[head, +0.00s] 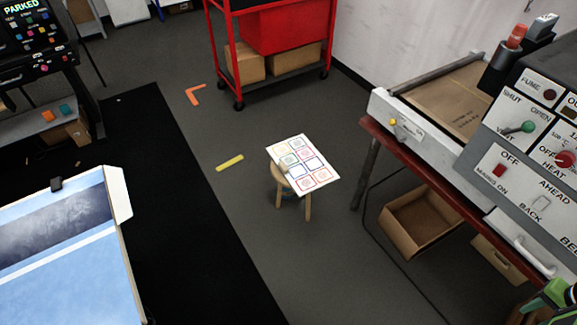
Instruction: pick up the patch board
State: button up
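A white board with rows of coloured square outlines (303,165), which looks like the patch board, lies on a small wooden stool (307,206) in the middle of the head view. It covers most of the stool's seat, and its right part sticks out past the stool. Nothing touches it from above.
A red cart (222,50) with boxes stands behind. A machine with switches (520,170) and a red-edged bench are at right, an open cardboard box (420,222) below. A black mat (165,190) and blue-white panel (60,245) lie left. Grey floor surrounds the stool.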

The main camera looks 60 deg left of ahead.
aim_at(304, 168)
jog(key=u, duration=0.3)
jog(key=i, duration=0.3)
jog(key=u, duration=1.75)
jog(key=k, duration=0.15)
jog(key=u, duration=2)
jog(key=k, duration=0.8)
jog(key=z, duration=1.7)
jog(key=i, duration=1.1)
jog(key=u, duration=0.15)
